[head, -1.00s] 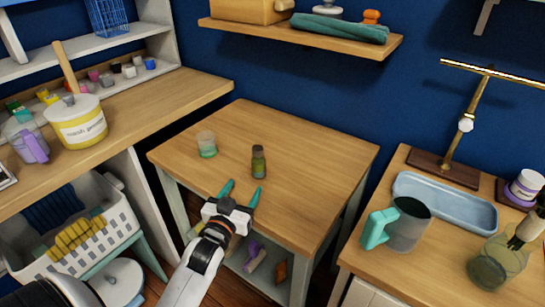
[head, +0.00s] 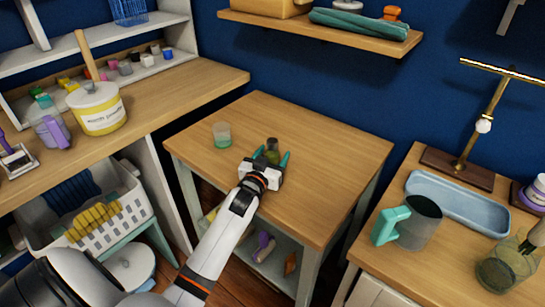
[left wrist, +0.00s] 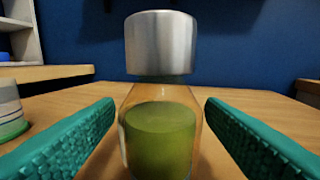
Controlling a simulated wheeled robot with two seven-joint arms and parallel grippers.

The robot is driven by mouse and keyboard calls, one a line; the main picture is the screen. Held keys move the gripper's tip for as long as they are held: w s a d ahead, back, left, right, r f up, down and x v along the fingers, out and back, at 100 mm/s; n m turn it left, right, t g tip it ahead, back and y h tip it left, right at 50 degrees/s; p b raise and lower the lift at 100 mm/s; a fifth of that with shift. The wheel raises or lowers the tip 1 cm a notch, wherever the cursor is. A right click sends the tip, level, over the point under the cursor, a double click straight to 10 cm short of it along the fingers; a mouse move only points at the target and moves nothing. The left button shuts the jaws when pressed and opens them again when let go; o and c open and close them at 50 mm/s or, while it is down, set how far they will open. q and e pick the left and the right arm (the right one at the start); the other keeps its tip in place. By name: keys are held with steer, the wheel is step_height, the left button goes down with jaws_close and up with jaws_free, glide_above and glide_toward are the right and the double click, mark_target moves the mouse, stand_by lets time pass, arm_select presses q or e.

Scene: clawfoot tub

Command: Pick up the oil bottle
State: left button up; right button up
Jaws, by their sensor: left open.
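The oil bottle (head: 272,148) stands upright on the small wooden table (head: 330,150). In the left wrist view the bottle (left wrist: 160,125) is clear glass with green liquid and a silver cap, and it fills the middle of the picture. My left gripper (head: 271,159) is open, with its teal fingers on either side of the bottle. In the left wrist view gaps show between each finger and the glass. The lower front of the bottle is hidden by the gripper in the head view. My right gripper is not in view.
To the right, another counter holds a grey mug with a teal handle (head: 412,224) and a blue tray (head: 457,204). The table's right side is clear.

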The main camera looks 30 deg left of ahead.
mark_target(272, 141)
arm_select(q)
steer(key=c, duration=1.1)
step_height(272, 141, up, 10)
steer(key=shift+r+p, duration=0.1)
steer(key=shift+p, duration=0.25)
steer(key=shift+c, duration=0.2)
steer(key=o, duration=0.4)
jaws_close()
step_height(272, 141, up, 10)
steer(key=p, duration=1)
